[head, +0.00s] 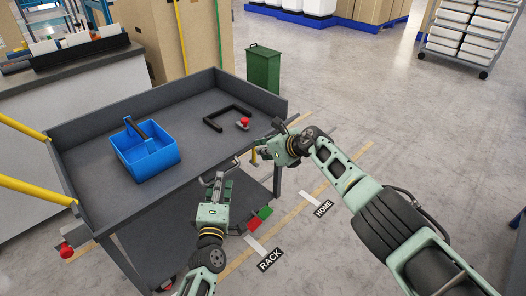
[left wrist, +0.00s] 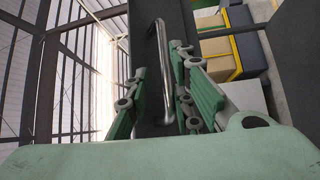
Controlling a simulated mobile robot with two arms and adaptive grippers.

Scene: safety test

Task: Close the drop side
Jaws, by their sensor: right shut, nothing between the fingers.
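The grey cart (head: 190,165) has raised walls on its left, back and right edges. No raised wall shows along its near edge; the drop side is mostly hidden or hard to make out there. In the left wrist view a dark panel (left wrist: 145,45) carries a shiny metal bar handle (left wrist: 162,75). My left gripper (head: 219,178) is at the cart's near edge, its fingers open on either side of the handle; it also shows in the left wrist view (left wrist: 160,95). My right gripper (head: 262,148) is shut and empty near the cart's right front corner, beside a small yellow piece.
On the cart are a blue tote (head: 148,166), a black U-shaped frame (head: 212,124) and a red-topped button (head: 244,122). A green bin (head: 263,70) stands behind. Floor labels read RACK (head: 270,259) and HOME (head: 323,208).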

